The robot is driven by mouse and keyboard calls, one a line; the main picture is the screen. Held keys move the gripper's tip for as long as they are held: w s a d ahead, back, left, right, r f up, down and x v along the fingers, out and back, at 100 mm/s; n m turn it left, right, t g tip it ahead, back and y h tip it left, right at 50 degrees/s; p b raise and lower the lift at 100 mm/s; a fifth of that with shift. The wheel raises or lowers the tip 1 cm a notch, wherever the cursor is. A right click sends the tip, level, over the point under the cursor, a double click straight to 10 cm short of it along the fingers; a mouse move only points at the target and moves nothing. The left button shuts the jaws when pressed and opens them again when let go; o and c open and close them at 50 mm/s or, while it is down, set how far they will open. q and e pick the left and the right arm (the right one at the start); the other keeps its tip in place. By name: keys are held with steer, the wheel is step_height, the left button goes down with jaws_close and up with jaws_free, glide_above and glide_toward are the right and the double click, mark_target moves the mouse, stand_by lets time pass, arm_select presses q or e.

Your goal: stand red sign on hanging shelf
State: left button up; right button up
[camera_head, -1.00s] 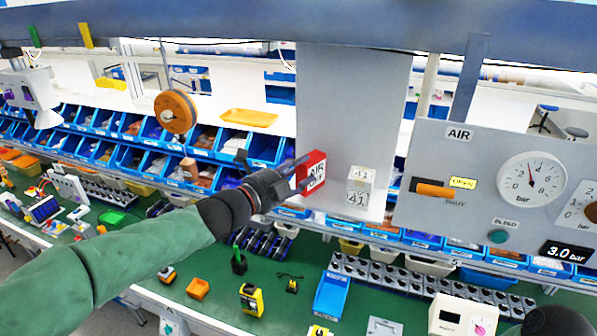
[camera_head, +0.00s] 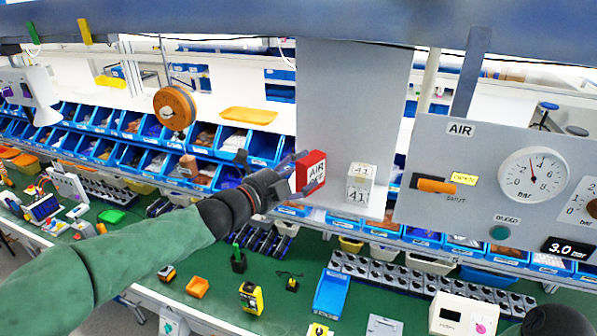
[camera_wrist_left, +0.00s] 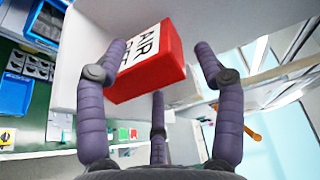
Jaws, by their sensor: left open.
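The red sign (camera_head: 311,169), a red block with a white "AIR" label, stands at the left end of the hanging shelf (camera_head: 345,206), in front of its grey back panel (camera_head: 352,110). My left gripper (camera_head: 304,180) is at the sign with its fingers open. In the left wrist view the sign (camera_wrist_left: 150,62) sits between the spread dark fingers, and gaps show beside it. Whether a finger touches it I cannot tell. Part of the lettering is hidden by a finger in the head view. A dark rounded part of my right arm shows at the bottom right; its gripper fingers are not visible.
A white block marked 41 (camera_head: 360,183) stands on the shelf right of the sign. The air panel (camera_head: 430,150) with an orange lever (camera_head: 436,186) and a gauge (camera_head: 532,173) is farther right. Blue bins (camera_head: 240,138) line the back; the green bench is below.

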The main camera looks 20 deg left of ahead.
arm_select(q)
steer(key=v, duration=1.2)
steer(key=d+f+m+g+y+b, duration=0.15)
steer(key=f+m+g+b, duration=0.55)
steer(key=f, duration=1.9)
steer(key=d+f+m+g+y+b, duration=0.1)
steer(key=d+f+m+g+b, duration=0.25)
steer(key=f+m+b, duration=1.4)
steer(key=s+d+f+m+g+b, duration=0.1)
steer(key=s+d+f+m+b, duration=0.2)
steer(key=f, duration=1.4)
steer(key=s+d+f+m+g+b, duration=0.2)
steer(key=s+f+m, duration=0.5)
steer(key=f, duration=1)
steer(key=s+d+f+m+g+y+b, duration=0.1)
steer(key=s+d+f+m+g+b, duration=0.1)
steer(key=s+f+m, duration=0.4)
step_height(320, 180, down, 11)
steer(key=d+m+b, duration=0.1)
steer(key=m+b, duration=0.1)
steer(key=m, duration=0.2)
steer(key=shift+d+m, duration=0.35)
steer(key=shift+r, duration=0.1)
